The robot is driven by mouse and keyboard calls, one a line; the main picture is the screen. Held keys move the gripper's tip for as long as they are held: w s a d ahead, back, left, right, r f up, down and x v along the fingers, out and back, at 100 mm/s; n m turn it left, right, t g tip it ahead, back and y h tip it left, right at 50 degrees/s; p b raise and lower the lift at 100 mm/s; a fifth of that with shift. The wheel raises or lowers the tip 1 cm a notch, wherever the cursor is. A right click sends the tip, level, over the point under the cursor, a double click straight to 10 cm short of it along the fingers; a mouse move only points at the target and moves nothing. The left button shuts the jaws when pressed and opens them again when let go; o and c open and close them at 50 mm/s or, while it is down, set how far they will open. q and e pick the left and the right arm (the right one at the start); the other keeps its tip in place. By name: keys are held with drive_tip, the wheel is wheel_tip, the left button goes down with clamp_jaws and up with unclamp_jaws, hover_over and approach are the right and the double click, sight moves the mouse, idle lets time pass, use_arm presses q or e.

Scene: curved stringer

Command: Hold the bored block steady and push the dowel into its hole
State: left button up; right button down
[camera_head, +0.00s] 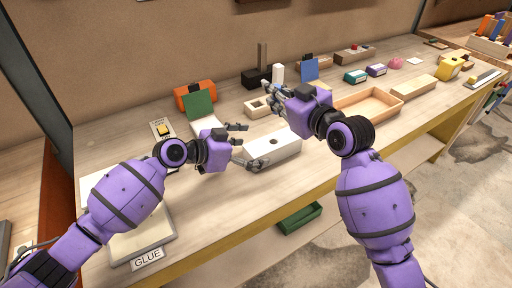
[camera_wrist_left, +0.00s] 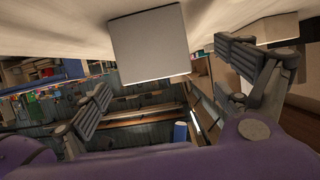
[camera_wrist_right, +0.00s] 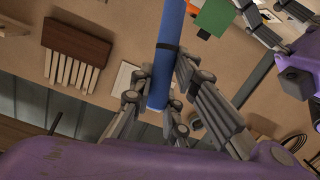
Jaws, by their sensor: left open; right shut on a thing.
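The bored block (camera_head: 287,149) is pale and lies on the workbench with a dark round hole in its top. My left gripper (camera_head: 243,146) is open at the block's left end, its fingers spread to either side. In the left wrist view the block's end face (camera_wrist_left: 150,45) shows between the open fingers (camera_wrist_left: 165,70). My right gripper (camera_head: 273,97) is above and behind the block. In the right wrist view its fingers (camera_wrist_right: 160,78) are shut on the blue dowel (camera_wrist_right: 169,30), which has a dark band. The dowel is clear of the hole and mostly hidden in the head view.
A small holed wooden block (camera_head: 256,108) stands behind the bored block. A shallow wooden tray (camera_head: 370,105) lies to the right. An orange box (camera_head: 193,94) and green card (camera_head: 200,104) stand at the back left. A glue pad (camera_head: 143,238) is at the front left.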

use_arm(q)
drive_tip(key=v, duration=1)
drive_tip(key=shift+s+a, duration=0.25)
drive_tip(key=shift+a, duration=0.05)
